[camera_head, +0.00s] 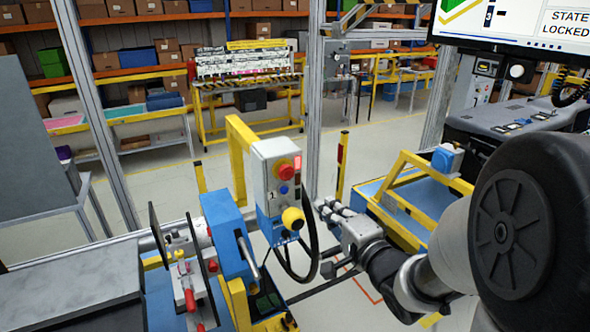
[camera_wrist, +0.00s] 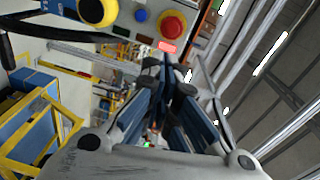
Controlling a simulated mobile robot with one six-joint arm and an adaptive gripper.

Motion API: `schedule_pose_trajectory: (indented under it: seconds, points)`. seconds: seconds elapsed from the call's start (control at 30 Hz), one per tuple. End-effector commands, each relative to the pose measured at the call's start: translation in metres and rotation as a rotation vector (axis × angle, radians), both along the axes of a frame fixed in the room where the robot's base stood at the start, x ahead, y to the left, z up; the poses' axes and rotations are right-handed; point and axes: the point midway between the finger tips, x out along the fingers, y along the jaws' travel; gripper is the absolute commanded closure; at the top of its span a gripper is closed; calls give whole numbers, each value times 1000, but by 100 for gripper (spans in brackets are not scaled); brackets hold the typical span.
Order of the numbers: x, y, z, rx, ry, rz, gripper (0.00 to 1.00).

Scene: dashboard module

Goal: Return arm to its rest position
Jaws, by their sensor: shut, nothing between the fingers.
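My gripper (camera_head: 322,206) is just right of a grey control box (camera_head: 262,165), at the height of its lower part. Its fingers are together and empty. I cannot tell the exact gap to the box. In the wrist view my gripper (camera_wrist: 172,68) points toward the box panel, with its fingertips just below the lit red indicator (camera_wrist: 167,46). My arm reaches in from the lower right.
A black cable (camera_head: 314,255) loops below the box, close to my gripper. A blue clamp fixture (camera_head: 228,235) is left of the box. A screen (camera_head: 520,25) reads "STATE LOCKED". Open floor lies behind.

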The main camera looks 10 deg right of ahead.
Motion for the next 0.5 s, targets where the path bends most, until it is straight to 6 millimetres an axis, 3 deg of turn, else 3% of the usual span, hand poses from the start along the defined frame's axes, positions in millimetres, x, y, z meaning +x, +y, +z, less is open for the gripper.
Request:
schedule_pose_trajectory:
  seconds: [0.13,0.27,0.37,0.5]
  points:
    - [-8,-12,-8,-298,74,-84,100]
    - [-33,-26,-20,-591,201,-130,100]
    - [-62,-33,-31,-786,317,-118,100]
    - [-117,-32,-50,-1008,483,-14,100]
